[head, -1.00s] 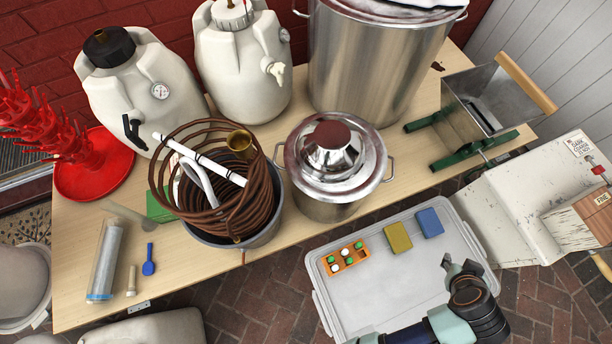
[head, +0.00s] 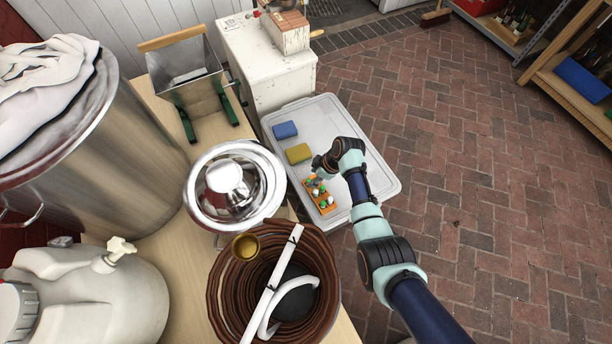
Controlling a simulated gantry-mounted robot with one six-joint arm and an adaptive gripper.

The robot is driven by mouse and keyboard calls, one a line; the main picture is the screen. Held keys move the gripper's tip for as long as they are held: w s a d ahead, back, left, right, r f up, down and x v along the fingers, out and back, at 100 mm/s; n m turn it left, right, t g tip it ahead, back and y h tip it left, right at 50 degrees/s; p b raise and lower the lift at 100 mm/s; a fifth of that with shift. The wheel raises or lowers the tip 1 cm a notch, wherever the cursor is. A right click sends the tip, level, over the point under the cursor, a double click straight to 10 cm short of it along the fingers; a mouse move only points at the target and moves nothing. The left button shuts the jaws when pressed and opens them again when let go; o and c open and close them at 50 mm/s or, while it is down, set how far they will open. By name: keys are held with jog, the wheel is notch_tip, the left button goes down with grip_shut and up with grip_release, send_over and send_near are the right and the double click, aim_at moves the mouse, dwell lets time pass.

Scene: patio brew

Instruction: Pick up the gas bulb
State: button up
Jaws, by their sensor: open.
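An orange rack (head: 331,209) lies on the white plastic lid, holding several small green-topped and white-topped pieces (head: 322,203) that look like gas bulbs. They are too small to tell apart well. My gripper (head: 316,172) is open, low over the rack's far end, close to the pieces there. My wrist hides part of the lid behind it. I cannot tell whether the fingers touch a bulb.
The white lid (head: 376,190) also carries a yellow sponge (head: 298,153) and a blue sponge (head: 285,130). A white cabinet (head: 265,65) stands behind. Brick floor (head: 470,170) is open at right.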

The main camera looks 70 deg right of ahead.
jog(key=b+x, duration=0.4)
jog(key=x, duration=0.1)
jog(key=shift+s+d+f, duration=0.15)
jog(key=shift+s+f, duration=0.05)
jog(key=shift+s, duration=0.05)
jog(key=shift+w, duration=0.1)
jog(key=shift+r, duration=0.15)
jog(key=shift+c, duration=0.3)
grip_shut()
